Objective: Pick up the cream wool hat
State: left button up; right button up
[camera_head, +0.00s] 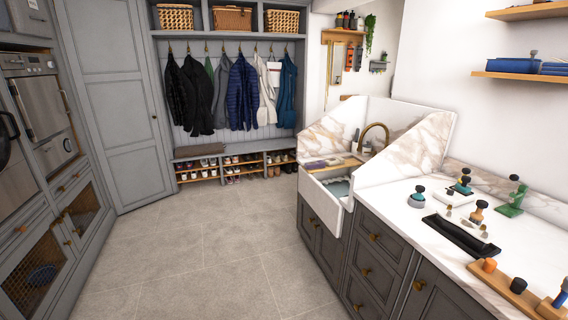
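I cannot make out a cream wool hat in this view. The grey boot bench (252,150) stands against the far wall, with a flat grey-brown cushion or folded cloth (199,150) on its left end. Coats hang on hooks above it, among them a cream jacket (268,92) and a dark blue padded jacket (242,92). Wicker baskets (232,19) sit on the shelf over the coats, and what they hold is hidden. Neither of my grippers is in view.
Open grey tiled floor (205,245) leads to the bench. Shoes (232,170) fill the cubbies under it. Grey cabinets with ovens (42,105) line the left. A counter with a sink (322,206), a black tray (461,235) and several brushes and tools stands at right.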

aim_at(338, 160)
jog(key=i, duration=3.2)
jog(key=u, duration=0.35)
jog(key=i+j, duration=0.1)
